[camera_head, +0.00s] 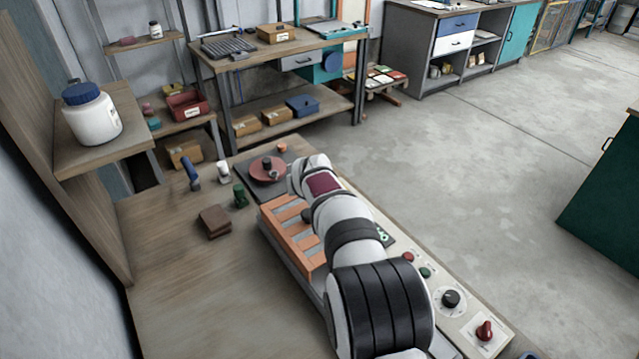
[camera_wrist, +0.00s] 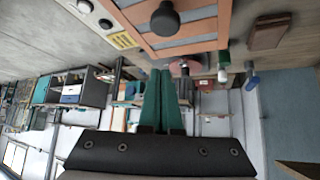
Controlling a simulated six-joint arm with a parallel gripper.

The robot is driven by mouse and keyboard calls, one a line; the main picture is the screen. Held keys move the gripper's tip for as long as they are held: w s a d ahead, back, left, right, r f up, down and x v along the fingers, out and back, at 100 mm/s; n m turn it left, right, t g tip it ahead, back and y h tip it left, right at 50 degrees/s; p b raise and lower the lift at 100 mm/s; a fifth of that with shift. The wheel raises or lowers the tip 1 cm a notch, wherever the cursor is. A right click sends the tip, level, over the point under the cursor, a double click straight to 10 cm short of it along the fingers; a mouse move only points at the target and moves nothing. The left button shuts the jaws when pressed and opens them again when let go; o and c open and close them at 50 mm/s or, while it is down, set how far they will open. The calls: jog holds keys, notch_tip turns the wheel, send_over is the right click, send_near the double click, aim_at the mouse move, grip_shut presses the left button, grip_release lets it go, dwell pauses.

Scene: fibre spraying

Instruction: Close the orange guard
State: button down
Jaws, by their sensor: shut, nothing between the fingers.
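The orange guard (camera_head: 284,235), a slatted frame, sits along the left side of a pale machine on the workbench. My arm crosses in front of its right side, so part of it is hidden. The guard (camera_wrist: 212,28) also fills the top middle of the wrist view, which is upside down, with a dark round knob (camera_wrist: 165,20) by it. I cannot tell how far open the guard is. My gripper (camera_wrist: 164,72) shows there as two teal fingers, shut together and empty, apart from the guard in the picture. In the head view its fingers are hidden behind my arm.
A control panel with a red button (camera_head: 408,257), black dial (camera_head: 451,298) and red switch (camera_head: 485,330) runs along the bench's right edge. Brown blocks (camera_head: 214,221), a green item (camera_head: 240,195) and a red disc (camera_head: 267,170) stand left and behind. The front-left bench is clear.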

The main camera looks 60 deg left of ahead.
aim_at(308, 224)
jog(key=x, duration=0.5)
jog(key=shift+s+d+f, duration=0.1)
jog(key=shift+s+d, duration=0.2)
jog(key=shift+d, duration=0.3)
jog(key=shift+s+d+f, duration=0.1)
jog(key=shift+s+d, duration=0.15)
jog(key=shift+d, duration=0.3)
jog(key=shift+s+d+f, duration=0.1)
jog(key=shift+s+d, duration=0.2)
jog(key=shift+d, duration=0.3)
jog(key=shift+d, duration=0.1)
jog(key=shift+d, duration=2.2)
